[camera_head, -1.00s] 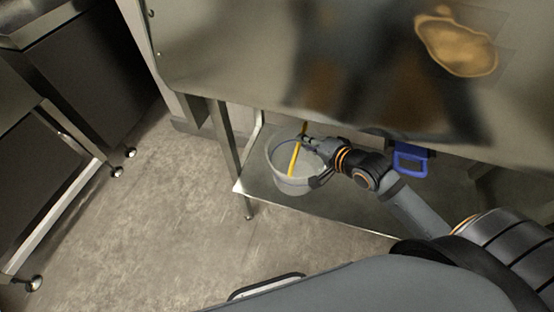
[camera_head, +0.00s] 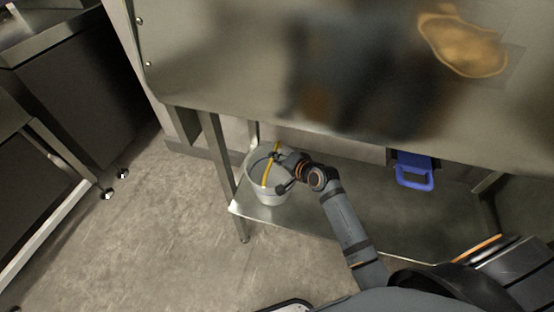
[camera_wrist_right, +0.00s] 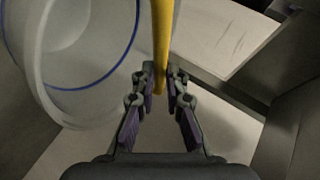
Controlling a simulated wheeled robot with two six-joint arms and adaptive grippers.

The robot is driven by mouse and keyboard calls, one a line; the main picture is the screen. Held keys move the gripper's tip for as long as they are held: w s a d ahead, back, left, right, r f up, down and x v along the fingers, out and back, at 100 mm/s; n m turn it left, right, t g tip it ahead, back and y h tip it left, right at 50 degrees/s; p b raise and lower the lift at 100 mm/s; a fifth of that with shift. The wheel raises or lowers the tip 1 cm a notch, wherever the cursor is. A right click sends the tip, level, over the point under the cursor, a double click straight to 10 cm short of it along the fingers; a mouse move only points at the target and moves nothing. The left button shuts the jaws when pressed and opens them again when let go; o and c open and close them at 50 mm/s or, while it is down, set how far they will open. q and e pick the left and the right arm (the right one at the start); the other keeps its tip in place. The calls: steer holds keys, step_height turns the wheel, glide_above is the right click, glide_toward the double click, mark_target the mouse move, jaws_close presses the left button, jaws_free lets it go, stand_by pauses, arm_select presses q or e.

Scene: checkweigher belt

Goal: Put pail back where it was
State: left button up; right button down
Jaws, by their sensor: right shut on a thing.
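The pail (camera_head: 268,196) is translucent white with a blue line around it and a yellow handle (camera_head: 268,172). In the head view it is over the left end of the metal lower shelf (camera_head: 340,212), under the table. I cannot tell whether its base touches the shelf. My right gripper (camera_head: 280,172) is shut on the yellow handle. In the right wrist view the handle (camera_wrist_right: 161,40) runs between the fingers (camera_wrist_right: 160,82), and the pail (camera_wrist_right: 48,95) is at the left. My left gripper is out of view.
A shiny steel table top (camera_head: 260,75) overhangs the shelf. A table leg (camera_head: 218,160) stands just left of the pail. The shelf right of the pail is mostly clear.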

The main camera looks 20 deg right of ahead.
steer(key=shift+f, duration=0.15)
steer(key=c, duration=1.4)
jaws_free()
steer(key=shift+f, duration=0.1)
steer(key=p+v, duration=0.2)
steer(key=v, duration=1)
steer(key=shift+s, duration=0.1)
